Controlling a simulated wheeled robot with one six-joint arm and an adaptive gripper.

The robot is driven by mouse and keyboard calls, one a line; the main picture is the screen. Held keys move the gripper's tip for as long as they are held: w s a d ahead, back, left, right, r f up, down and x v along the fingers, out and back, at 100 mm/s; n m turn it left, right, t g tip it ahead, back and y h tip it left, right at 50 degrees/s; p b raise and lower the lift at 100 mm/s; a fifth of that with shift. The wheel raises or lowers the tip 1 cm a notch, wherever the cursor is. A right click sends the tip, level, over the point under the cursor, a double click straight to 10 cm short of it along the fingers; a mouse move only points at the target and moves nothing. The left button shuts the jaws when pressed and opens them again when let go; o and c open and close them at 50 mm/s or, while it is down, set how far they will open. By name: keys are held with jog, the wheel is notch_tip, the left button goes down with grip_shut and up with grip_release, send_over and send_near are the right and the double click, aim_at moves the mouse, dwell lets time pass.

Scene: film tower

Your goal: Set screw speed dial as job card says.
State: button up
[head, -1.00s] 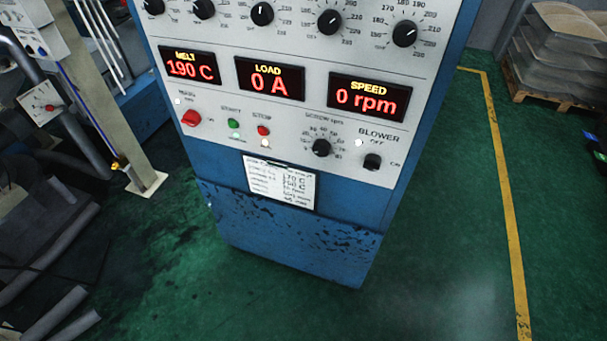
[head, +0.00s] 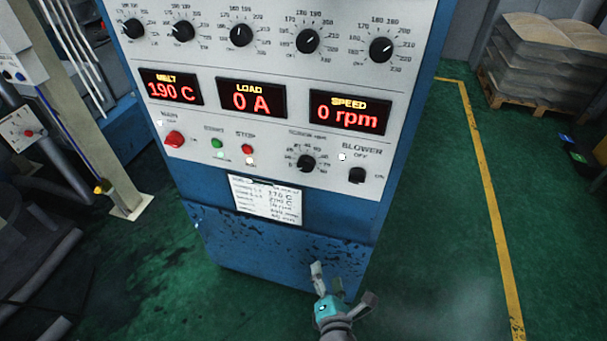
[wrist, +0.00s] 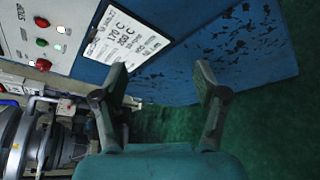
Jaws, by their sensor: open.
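The black screw speed dial (head: 306,163) sits on the grey panel of the blue cabinet, with a printed scale around it. The speed display (head: 350,114) above reads 0 rpm. The job card (head: 266,201) is fixed on the blue front below the panel. It also shows, turned sideways, in the wrist view (wrist: 128,32); lines like 170 C are partly readable. My gripper (head: 328,268) is in front of the cabinet's lower part, below and slightly right of the dial. In the wrist view its two fingers (wrist: 160,80) are apart with nothing between them. The dial does not show there.
The blower switch (head: 357,175) is close right of the dial. The stop button (head: 248,149) and red main switch (head: 174,139) are to its left. Temperature dials (head: 308,41) run along the top. Green floor is clear right of the cabinet, up to a yellow line (head: 490,210).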

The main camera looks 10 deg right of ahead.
jog(key=w+a+r+n+t+h, duration=0.1)
jog(key=w+a+r+n+h, duration=0.25)
jog(key=w+r, duration=0.4)
jog(key=n+h, duration=0.3)
send_near(305, 168)
jog(key=shift+m, duration=0.25)
jog(key=x, duration=0.8)
jog(key=shift+w+d+r, duration=0.1)
jog(key=shift+w+d, duration=0.1)
jog(key=shift+w, duration=0.15)
jog(key=c, duration=1.1)
